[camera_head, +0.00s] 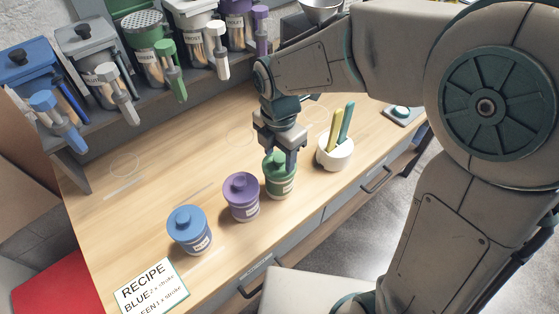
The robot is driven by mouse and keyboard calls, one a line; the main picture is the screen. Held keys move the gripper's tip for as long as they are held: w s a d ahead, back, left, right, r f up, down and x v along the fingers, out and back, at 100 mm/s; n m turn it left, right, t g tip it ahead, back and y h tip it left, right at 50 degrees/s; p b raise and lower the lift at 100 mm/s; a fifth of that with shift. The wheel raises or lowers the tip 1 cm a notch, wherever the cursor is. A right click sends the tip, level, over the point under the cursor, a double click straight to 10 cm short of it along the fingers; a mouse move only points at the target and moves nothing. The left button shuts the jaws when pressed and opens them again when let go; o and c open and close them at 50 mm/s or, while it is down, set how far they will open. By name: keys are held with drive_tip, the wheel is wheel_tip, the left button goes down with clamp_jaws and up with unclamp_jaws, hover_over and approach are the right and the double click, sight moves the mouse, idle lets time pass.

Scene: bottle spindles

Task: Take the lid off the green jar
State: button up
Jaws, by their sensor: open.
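The green jar (281,186) stands upright on the wooden counter, at the right end of a row of three lidded jars. Its green lid (272,160) shows partly, with its top and knob mostly hidden by my gripper. My gripper (280,162) points down over the green jar with its fingers open around the lid area. I cannot tell whether the fingers touch the lid. The purple jar (241,204) and the blue jar (190,236) stand to the left, each with a knobbed lid on.
A white cup (335,153) with yellow and teal sticks stands close to the right of the green jar. A recipe card (151,290) lies at the front left. Coloured dispensers (152,58) line the back shelf. The counter (120,205) is clear at left.

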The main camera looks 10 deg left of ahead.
drive_tip(key=c, duration=1)
drive_tip(key=shift+c, duration=0.2)
